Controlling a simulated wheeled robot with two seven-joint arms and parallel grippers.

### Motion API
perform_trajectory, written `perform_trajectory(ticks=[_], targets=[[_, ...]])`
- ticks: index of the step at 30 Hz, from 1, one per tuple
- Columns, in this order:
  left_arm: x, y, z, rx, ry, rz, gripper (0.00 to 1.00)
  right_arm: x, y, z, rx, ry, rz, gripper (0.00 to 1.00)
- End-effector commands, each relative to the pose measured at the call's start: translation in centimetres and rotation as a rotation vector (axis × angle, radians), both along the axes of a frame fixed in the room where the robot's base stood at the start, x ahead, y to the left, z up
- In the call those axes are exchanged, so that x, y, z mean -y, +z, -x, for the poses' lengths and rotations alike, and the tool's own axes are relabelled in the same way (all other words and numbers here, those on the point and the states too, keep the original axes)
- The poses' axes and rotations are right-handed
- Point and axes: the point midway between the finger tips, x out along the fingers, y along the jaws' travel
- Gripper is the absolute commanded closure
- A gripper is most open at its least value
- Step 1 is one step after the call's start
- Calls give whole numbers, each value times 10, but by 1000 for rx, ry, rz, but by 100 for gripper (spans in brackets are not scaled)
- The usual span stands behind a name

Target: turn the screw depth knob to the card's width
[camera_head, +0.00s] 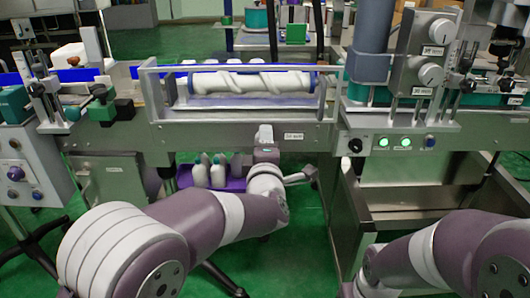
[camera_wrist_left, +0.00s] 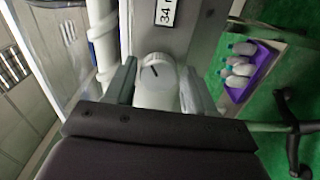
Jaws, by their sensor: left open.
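A pale round knob (camera_wrist_left: 157,78) with a dark pointer line shows in the left wrist view. In the head view it appears as a white shape (camera_head: 265,132) on the front of the machine's rail. A small white label (camera_head: 293,136) sits beside it; its partly cut-off text starts with "34" in the left wrist view (camera_wrist_left: 166,12). My left gripper (camera_wrist_left: 160,70) is open, with one finger on each side of the knob; I cannot tell whether they touch it. In the head view the left gripper (camera_head: 265,152) is just below the knob. My right gripper is out of view.
A clear-walled roller unit (camera_head: 250,82) with a white spiral screw stands above the rail. Two more knobs (camera_head: 442,30) (camera_head: 430,73) with labels are at upper right. Several white bottles in a purple tray (camera_head: 237,184) are below the rail. Green floor lies beneath.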

Motion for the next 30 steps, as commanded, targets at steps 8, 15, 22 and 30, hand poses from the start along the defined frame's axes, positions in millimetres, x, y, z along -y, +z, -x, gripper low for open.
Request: perform_trajectory(ticks=[8,15,22,30], targets=[[1,4,71,-1,-5,0,46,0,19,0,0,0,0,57],[1,1,115,-2,-3,-1,46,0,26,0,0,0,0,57],[0,-1,121,-2,0,0,46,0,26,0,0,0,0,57],[0,0,120,-2,-1,-3,46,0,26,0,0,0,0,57]])
